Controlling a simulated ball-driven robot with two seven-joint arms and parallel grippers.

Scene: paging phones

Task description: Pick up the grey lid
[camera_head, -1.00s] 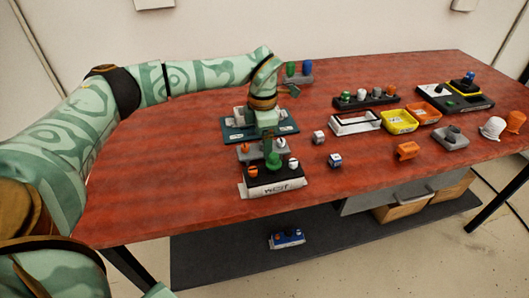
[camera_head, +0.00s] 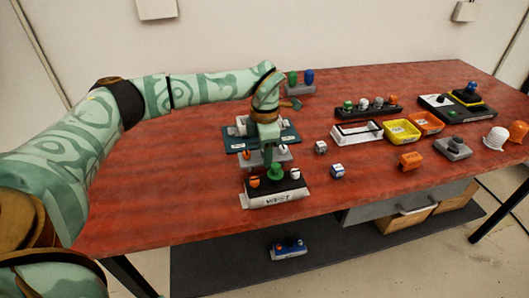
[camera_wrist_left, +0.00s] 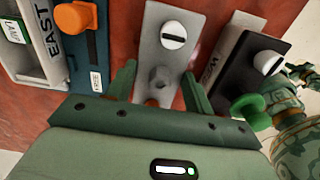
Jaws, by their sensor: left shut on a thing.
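The grey lid (camera_wrist_left: 158,40) is a long pale grey plate in the left wrist view. It carries a slotted white knob (camera_wrist_left: 174,35) at one end and a grey grip knob (camera_wrist_left: 160,78) in the middle. My left gripper (camera_wrist_left: 160,88) has its two green fingers on either side of the grip knob and is shut on it. In the head view my left gripper (camera_head: 267,146) points down at the grey lid (camera_head: 257,160), hiding its middle. I cannot tell whether the lid is clear of the table. My right gripper is not in view.
A black-topped WEST tray (camera_head: 275,190) with a green knob (camera_head: 275,172) stands close in front. A teal-based EAST unit (camera_head: 236,141) is close behind. Small cubes (camera_head: 337,170) and yellow and orange bins (camera_head: 401,130) lie to the right. The table's left part is clear.

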